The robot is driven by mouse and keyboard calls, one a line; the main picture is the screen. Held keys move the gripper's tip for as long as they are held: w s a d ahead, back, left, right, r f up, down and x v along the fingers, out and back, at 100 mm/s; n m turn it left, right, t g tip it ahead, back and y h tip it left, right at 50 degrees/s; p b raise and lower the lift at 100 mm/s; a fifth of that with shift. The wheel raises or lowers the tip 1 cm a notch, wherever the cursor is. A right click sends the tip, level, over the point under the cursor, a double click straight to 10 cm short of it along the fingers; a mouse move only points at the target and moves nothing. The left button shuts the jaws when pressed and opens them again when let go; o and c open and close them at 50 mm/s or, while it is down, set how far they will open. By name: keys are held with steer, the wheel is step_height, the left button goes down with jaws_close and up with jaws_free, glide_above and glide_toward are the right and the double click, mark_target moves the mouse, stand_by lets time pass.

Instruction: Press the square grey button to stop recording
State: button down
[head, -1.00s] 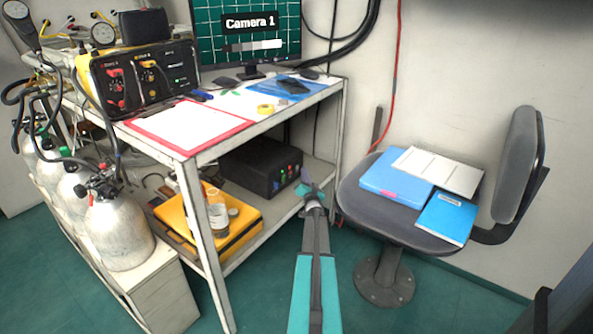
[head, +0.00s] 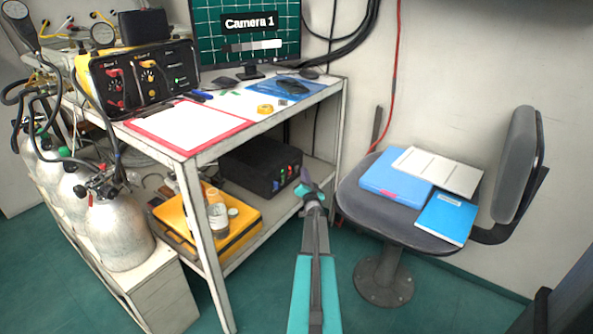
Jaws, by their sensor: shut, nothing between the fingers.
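A black recorder-like box (head: 250,165) sits on the lower shelf of the white cart. Its front faces right and carries small coloured buttons, among them green, red and blue ones. I cannot make out a square grey button; the far right end of the front is close behind my gripper tip. My gripper (head: 305,181) is at the end of my teal and grey arm, just right of the box front. Its fingers are small and dark here, and shut with nothing in them. I cannot tell whether the tip touches the box.
The cart's shelf edge (head: 283,222) and front leg (head: 202,250) are left of my arm. A yellow case (head: 235,235) with bottles lies on the lower shelf. A chair (head: 400,215) with folders stands right. A monitor (head: 250,35) reading "Camera 1" stands on top.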

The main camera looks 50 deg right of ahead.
steer(key=shift+w, duration=0.65)
stand_by(1.1)
steer(key=shift+w+r, duration=0.25)
steer(key=shift+w, duration=0.2)
steer(key=shift+w+d+r+b, duration=0.1)
steer(key=shift+w+r+b, duration=0.1)
steer(key=shift+w+b, duration=0.1)
stand_by(0.7)
steer(key=shift+s, duration=0.15)
steer(key=shift+s+f, duration=0.1)
steer(key=shift+s, duration=0.25)
steer(key=shift+s+a, duration=0.15)
steer(key=shift+a, duration=0.05)
steer(key=shift+s, duration=0.15)
steer(key=shift+s+f+p, duration=0.15)
steer(key=shift+s+p, duration=0.15)
steer(key=shift+s, duration=1)
steer(key=shift+s+f+p, duration=0.15)
steer(key=shift+s+p, duration=0.1)
steer(key=shift+s, duration=1.05)
